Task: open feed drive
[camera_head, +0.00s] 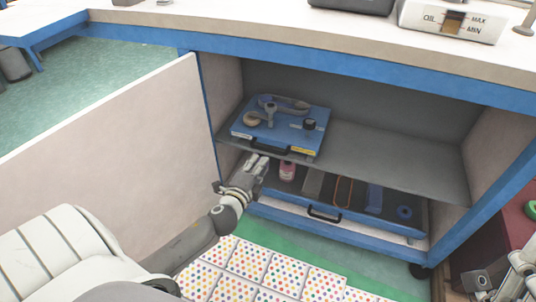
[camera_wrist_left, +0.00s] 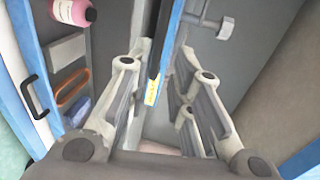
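A blue case-like tray (camera_head: 235,128) sits on the cabinet's middle shelf. It carries several metal parts and has a black handle (camera_head: 270,148) and yellow labels on its front edge. My left gripper (camera_head: 257,166) is just in front of and below this handle. In the left wrist view, my left gripper (camera_wrist_left: 160,108) has its fingers spread, and the blue tray edge (camera_wrist_left: 168,35) with a yellow label shows beyond and between them. Contact with the handle cannot be told. My right gripper (camera_head: 500,284) is partly in view at the bottom right corner. Nothing shows which part is the feed drive.
The white cabinet door (camera_head: 120,125) stands open at left. Below the shelf (camera_head: 400,165), a drawer with a black handle (camera_head: 324,213) holds a pink bottle (camera_head: 287,171) and tools. Dotted sheets (camera_head: 250,262) lie on the green floor. A red box (camera_head: 500,228) stands at right.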

